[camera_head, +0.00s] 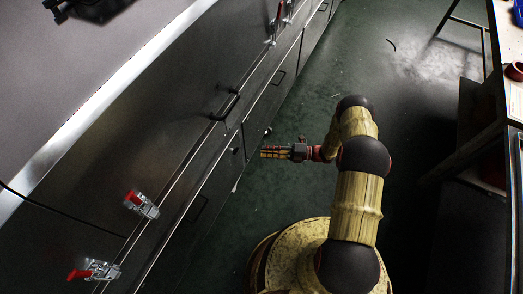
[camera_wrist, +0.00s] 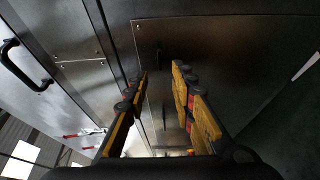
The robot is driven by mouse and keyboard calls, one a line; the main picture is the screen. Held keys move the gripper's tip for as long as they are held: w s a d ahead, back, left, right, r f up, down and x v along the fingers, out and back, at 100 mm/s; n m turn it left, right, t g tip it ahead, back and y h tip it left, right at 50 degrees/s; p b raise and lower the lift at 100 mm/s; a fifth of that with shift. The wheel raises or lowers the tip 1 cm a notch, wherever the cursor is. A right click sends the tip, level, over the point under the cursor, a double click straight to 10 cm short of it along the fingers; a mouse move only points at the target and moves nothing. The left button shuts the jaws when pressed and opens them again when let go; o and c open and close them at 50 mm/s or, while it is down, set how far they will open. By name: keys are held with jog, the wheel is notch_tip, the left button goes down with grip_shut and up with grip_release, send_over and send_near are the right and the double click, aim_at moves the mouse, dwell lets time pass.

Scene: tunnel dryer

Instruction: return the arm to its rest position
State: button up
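My arm (camera_head: 358,195), yellow with black joints, reaches up the picture from its round base and bends left at the far end. My gripper (camera_head: 262,153) points left toward the grey metal dryer wall (camera_head: 175,120), close to its lower panels; I cannot tell whether the tips touch it. In the wrist view my gripper (camera_wrist: 161,72) shows two yellow and black fingers with a clear gap between them. It is open and nothing is held. A metal panel (camera_wrist: 225,55) lies ahead of the fingertips.
The dryer has a black handle (camera_head: 226,106) and red-handled clamps, one of them at lower left (camera_head: 141,204). The handle also shows in the wrist view (camera_wrist: 22,66). A workbench (camera_head: 508,75) stands at the right. Green floor (camera_head: 325,65) between them is mostly clear.

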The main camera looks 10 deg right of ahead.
dwell(0.6)
jog(key=s+a+f+n+g+h, duration=0.1)
jog(key=s+a+f+n+g, duration=0.1)
jog(key=s+f+n+g, duration=0.4)
jog(key=s+d+r+n+g+h, duration=0.1)
jog(key=s+r+n+g+h, duration=0.1)
jog(key=s+r+n, duration=0.6)
jog(key=s+d+r+n+h+p, duration=0.1)
jog(key=s+d+r+n+h, duration=0.2)
jog(key=r+n, duration=0.6)
jog(key=d+r+n+h+p, duration=0.15)
jog(key=r+n+h, duration=0.3)
jog(key=r, duration=0.75)
jog(key=s+d+r+n+h+p, duration=0.15)
jog(key=d+r+n+h, duration=0.35)
jog(key=r, duration=0.6)
jog(key=s+a+r+n+t+p, duration=0.1)
jog(key=s+r+n+t, duration=0.1)
jog(key=r, duration=0.6)
jog(key=s+a+r+n+t+h+p, duration=0.1)
jog(key=s+a+r+n+t, duration=0.1)
jog(key=r, duration=0.7)
jog(key=s+a+r+n+t+h+p, duration=0.1)
jog(key=s+r+n+t, duration=0.1)
jog(key=r, duration=0.6)
jog(key=shift+s+a+r+n+t, duration=0.3)
jog(key=shift+s+t, duration=0.6)
jog(key=shift+t, duration=0.4)
